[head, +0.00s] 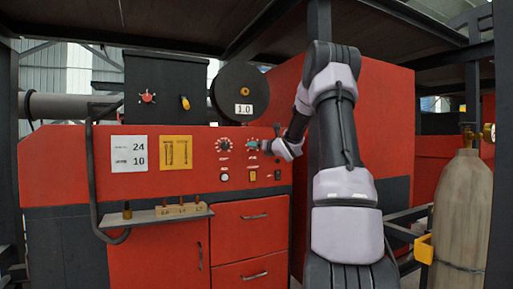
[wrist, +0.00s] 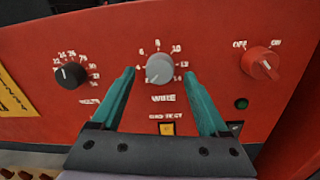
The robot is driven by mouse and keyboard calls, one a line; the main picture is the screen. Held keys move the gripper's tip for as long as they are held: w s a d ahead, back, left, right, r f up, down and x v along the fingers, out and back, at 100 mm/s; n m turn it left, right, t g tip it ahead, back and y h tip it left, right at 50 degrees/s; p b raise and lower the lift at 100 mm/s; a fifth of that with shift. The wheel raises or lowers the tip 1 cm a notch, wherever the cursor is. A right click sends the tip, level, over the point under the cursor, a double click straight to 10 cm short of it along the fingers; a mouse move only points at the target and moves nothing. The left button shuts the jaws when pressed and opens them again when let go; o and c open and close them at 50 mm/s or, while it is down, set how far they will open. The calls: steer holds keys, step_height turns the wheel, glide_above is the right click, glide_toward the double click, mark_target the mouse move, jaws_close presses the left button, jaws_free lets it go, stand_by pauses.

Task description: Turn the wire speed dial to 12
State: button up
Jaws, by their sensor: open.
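The wire speed dial (wrist: 159,68) is a grey round knob above the word WIRE, with white numbers around its upper side. Its pointer seems to face the lower left, but the mark is small and I cannot read the setting surely. My gripper (wrist: 159,75) is open, with one teal finger on each side of the knob. Gaps show between fingers and knob, and I see no grip on it. In the head view my gripper (head: 265,146) is at the red panel, and it partly hides the dial.
A black dial (wrist: 70,76) is left of the wire dial, and a red off/on switch (wrist: 261,63) is right. A yellow button (wrist: 167,128) sits below. A sign (head: 129,154) reads 24 and 10. A shelf (head: 150,217) juts out at lower left; a gas cylinder (head: 462,210) stands right.

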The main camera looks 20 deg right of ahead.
steer(key=shift+w, duration=0.8)
jaws_close()
steer(key=shift+a, duration=0.1)
